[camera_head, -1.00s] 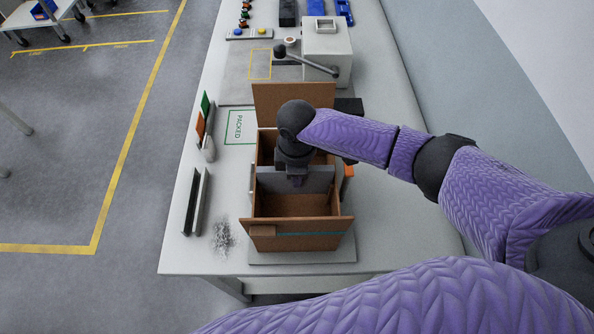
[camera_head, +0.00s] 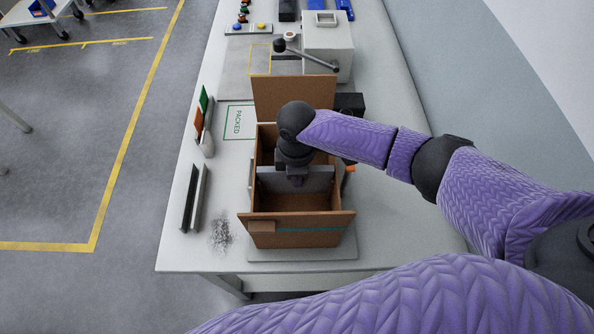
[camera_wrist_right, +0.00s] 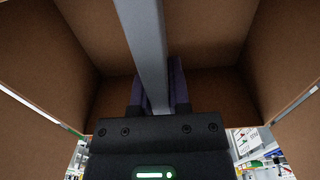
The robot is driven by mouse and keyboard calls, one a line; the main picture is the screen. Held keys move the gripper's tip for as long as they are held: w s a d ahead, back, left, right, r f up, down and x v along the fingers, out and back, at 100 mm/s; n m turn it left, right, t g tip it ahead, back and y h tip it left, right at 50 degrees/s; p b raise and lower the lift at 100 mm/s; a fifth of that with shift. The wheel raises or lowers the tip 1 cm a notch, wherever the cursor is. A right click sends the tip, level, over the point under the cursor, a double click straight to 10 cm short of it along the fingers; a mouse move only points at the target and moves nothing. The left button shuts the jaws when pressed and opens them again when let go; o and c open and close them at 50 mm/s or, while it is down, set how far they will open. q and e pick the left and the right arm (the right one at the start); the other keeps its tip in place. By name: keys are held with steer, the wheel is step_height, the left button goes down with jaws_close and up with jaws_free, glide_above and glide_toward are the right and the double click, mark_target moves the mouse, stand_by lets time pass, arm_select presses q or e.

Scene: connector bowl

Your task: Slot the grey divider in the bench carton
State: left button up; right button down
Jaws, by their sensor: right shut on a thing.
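The open brown carton (camera_head: 300,239) stands on the bench with its flaps spread. The grey divider (camera_head: 320,180) stands upright across the inside of the carton, between its side walls. My right gripper (camera_head: 297,182) reaches down into the carton and is shut on the divider's upper edge. In the right wrist view the divider (camera_wrist_right: 148,45) runs as a grey strip between the two purple fingers, with brown carton walls around it. The divider's lower edge is hidden, so I cannot tell how deep it sits. My left gripper is not in view.
A dark and grey slotted holder (camera_head: 195,198) stands left of the carton, with green and orange cards (camera_head: 201,112) behind it. A grey box with a lever (camera_head: 327,48) stands at the back. A PACKED mark (camera_head: 238,122) lies on clear bench.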

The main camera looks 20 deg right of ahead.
steer(key=shift+f+b, duration=0.65)
steer(key=shift+f, duration=0.3)
steer(key=c, duration=0.5)
jaws_free()
step_height(320, 180, up, 10)
steer(key=p, duration=0.3)
steer(key=shift+f, duration=0.2)
steer(key=shift+r, duration=0.15)
